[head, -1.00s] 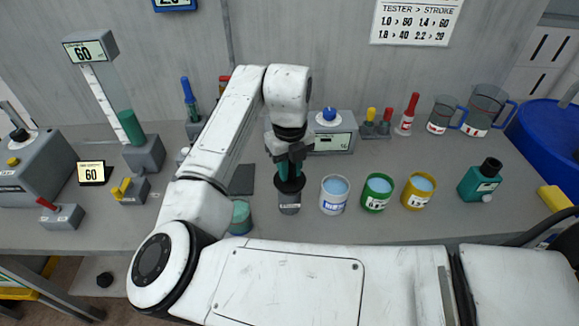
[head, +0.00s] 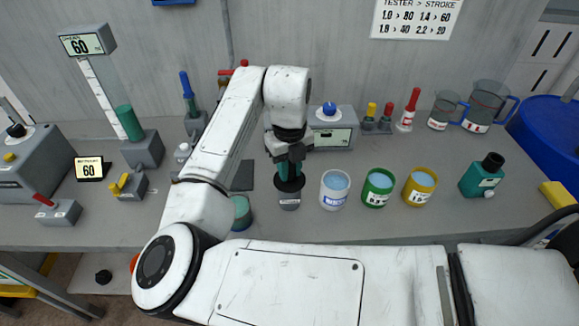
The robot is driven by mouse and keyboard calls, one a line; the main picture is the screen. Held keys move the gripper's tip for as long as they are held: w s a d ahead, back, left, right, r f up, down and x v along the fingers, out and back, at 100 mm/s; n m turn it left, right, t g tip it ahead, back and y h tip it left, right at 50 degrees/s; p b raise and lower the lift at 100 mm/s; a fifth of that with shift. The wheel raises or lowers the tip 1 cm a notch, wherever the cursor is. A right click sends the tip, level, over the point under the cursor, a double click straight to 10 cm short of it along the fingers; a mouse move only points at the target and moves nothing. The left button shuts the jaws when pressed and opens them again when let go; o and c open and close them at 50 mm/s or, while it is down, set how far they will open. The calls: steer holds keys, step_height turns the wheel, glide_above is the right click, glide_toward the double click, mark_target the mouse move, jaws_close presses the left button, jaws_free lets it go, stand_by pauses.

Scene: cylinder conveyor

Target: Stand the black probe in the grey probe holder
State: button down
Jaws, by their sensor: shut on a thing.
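The black probe (head: 290,184) is upright below my gripper (head: 290,165), near the front middle of the bench. A broad black disc shows on it, with a teal part just above, between my fingers. My gripper points down and is shut on the probe. The disc overlaps the holder's top in the picture. The probe's lower end is hidden, so I cannot tell how deep it sits.
White (head: 335,190), green (head: 377,188) and yellow (head: 419,187) cups of blue liquid stand close to the right. A teal round pot (head: 241,214) is close on the left, partly behind my arm. A grey box with a blue knob (head: 331,127) is behind.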

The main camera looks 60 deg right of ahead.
steer(key=shift+f, duration=0.15)
stand_by(0.3)
steer(key=c, duration=0.9)
jaws_free()
steer(key=shift+o, duration=0.2)
step_height(320, 180, up, 11)
steer(key=shift+f+b, duration=0.1)
steer(key=shift+b, duration=0.6)
